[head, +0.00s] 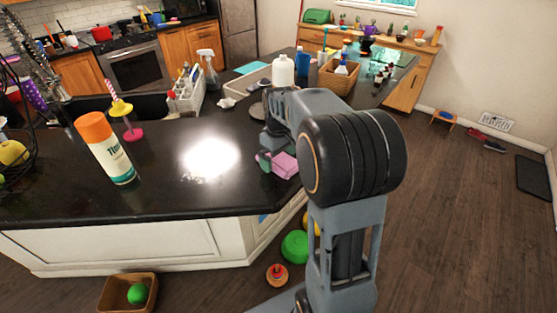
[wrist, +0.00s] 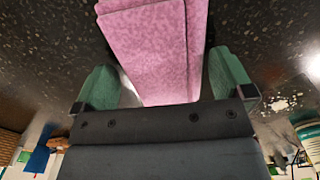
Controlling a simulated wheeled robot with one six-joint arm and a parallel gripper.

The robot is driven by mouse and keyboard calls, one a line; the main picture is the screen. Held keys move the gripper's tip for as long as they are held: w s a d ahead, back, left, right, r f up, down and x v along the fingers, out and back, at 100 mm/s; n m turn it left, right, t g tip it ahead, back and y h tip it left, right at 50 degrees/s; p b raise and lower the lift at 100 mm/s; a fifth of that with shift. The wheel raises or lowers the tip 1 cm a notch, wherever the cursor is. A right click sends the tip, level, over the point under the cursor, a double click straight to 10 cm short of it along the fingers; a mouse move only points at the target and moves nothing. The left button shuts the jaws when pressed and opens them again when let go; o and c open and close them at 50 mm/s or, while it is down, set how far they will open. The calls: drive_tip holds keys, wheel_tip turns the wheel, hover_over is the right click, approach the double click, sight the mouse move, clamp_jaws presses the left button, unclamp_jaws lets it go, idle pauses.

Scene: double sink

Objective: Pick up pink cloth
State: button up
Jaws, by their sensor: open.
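The pink cloth (head: 284,165) lies folded on the dark countertop near its front edge, partly hidden by my arm in the head view. In the wrist view the pink cloth (wrist: 158,50) fills the upper middle, its near end between the fingers. My gripper (head: 265,160) is at the left side of the cloth in the head view. In the wrist view my gripper (wrist: 163,85) is open, with one green fingertip on each side of the cloth. A gap shows between the cloth and the left finger; the right finger is very close to it.
A spray bottle (head: 208,68) and a white caddy (head: 187,92) stand by the sink. A white bottle (head: 283,72) and a wicker basket (head: 340,76) stand behind my arm. An orange-capped canister (head: 104,150) stands at the left.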

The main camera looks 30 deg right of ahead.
drive_tip(key=c, duration=1)
drive_tip(key=shift+r, duration=0.15)
drive_tip(key=shift+r, duration=0.55)
drive_tip(key=s+a+r+b, duration=0.1)
drive_tip(key=s+a+r, duration=0.2)
drive_tip(key=r, duration=0.1)
drive_tip(key=s+a+r+b, duration=0.1)
drive_tip(key=s+a+r, duration=0.2)
drive_tip(key=a, duration=0.1)
drive_tip(key=s+a+r+b, duration=0.1)
drive_tip(key=s+a+r, duration=0.2)
drive_tip(key=a+r, duration=0.1)
drive_tip(key=shift+r, duration=0.35)
drive_tip(key=shift+w+d, duration=0.1)
drive_tip(key=shift+o, duration=1.3)
drive_tip(key=shift+c, duration=1)
